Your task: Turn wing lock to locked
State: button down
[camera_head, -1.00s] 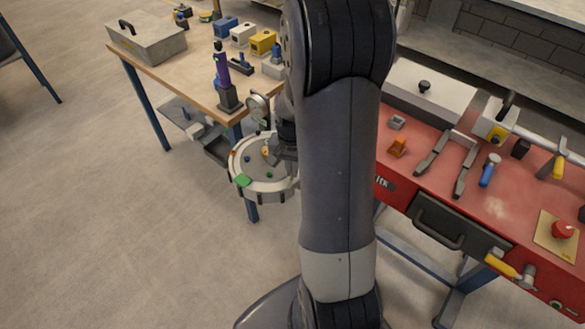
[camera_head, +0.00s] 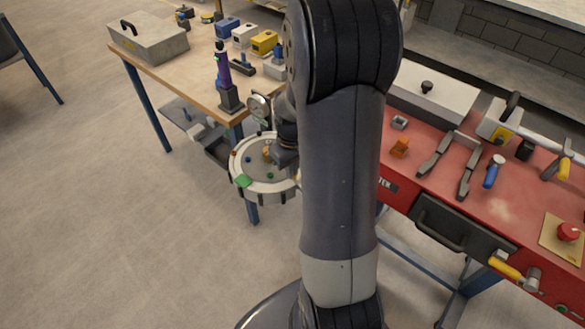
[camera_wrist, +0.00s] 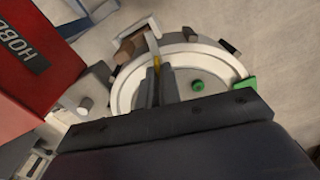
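A round pale plate with a raised rim (camera_head: 270,188) stands off the front corner of the wooden table; it also shows in the wrist view (camera_wrist: 214,58). A small brass-yellow piece (camera_head: 266,153), which looks like the wing lock, stands on its face. In the wrist view the yellow piece (camera_wrist: 158,62) shows between my gripper's dark fingertips (camera_wrist: 158,72). The fingers are close together with a narrow gap. I cannot tell whether they grip the piece. In the head view my gripper (camera_head: 284,156) is over the plate's right part, partly hidden by my arm.
A green block (camera_head: 243,180) sits on the plate's rim. A dial gauge (camera_head: 259,106) stands just behind the plate. The wooden table (camera_head: 190,75) holds several fixtures. A red workbench (camera_head: 440,195) with tools is at right.

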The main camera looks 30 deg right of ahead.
jog(key=shift+n, duration=1.1)
jog(key=c, duration=1.6)
grip_release()
jog(key=shift+r, duration=0.1)
notch_tip(320, 180, up, 11)
jog(key=shift+f, duration=0.15)
